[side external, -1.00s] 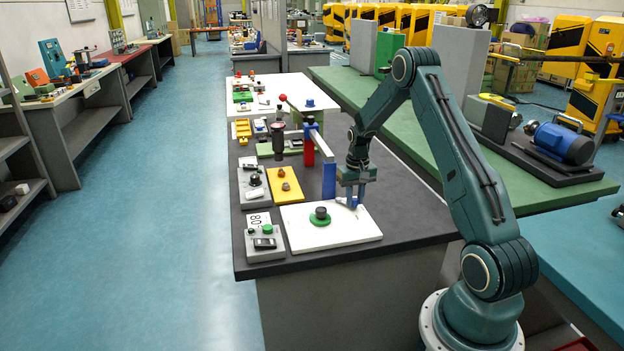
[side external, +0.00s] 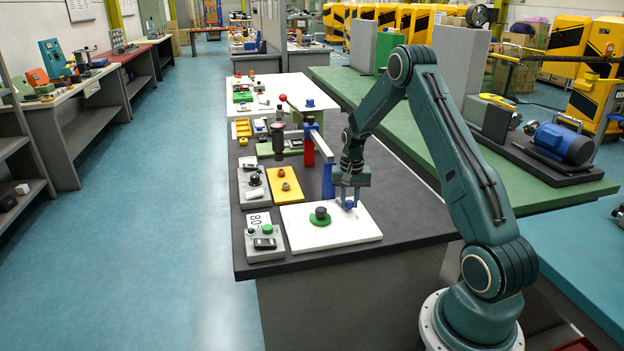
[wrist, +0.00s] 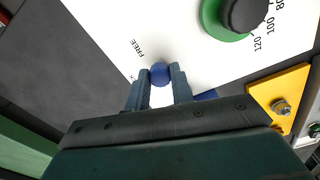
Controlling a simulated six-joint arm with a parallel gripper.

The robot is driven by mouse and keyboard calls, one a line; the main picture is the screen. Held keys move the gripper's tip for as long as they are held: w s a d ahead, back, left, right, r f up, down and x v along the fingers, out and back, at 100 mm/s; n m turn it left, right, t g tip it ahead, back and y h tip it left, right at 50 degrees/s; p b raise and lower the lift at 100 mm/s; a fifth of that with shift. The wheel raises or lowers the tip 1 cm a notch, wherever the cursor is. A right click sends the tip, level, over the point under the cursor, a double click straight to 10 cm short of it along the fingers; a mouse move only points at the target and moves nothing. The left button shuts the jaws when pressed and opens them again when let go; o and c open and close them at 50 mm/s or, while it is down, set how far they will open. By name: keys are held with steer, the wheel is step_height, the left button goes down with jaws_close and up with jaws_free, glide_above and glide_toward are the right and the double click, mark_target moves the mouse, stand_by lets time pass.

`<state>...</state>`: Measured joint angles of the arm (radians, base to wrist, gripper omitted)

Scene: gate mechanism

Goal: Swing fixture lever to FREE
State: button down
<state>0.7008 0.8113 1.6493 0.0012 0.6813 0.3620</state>
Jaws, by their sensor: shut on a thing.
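A white plate (side external: 325,233) lies on the near end of the dark bench. The wrist view shows the word FREE printed on this plate (wrist: 105,18). A round blue knob (wrist: 160,73), seemingly the lever's end, sits between my fingertips, close to the word FREE. My gripper (wrist: 160,80) is shut on it. In the side view my gripper (side external: 349,203) is low at the plate's right back part. The lever's arm and pivot are mostly hidden by my fingers and wrist, so I cannot tell its exact angle.
A black knob on a green base (side external: 320,217) stands on the plate, left of my gripper. A blue upright (side external: 328,181) stands close behind. A yellow plate (side external: 285,186) and a grey box (side external: 264,243) lie to the left. Dark bench surface is clear to the right.

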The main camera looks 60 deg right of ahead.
mark_target(349, 202)
steer(key=c, duration=1.2)
jaws_free()
step_height(349, 202, up, 14)
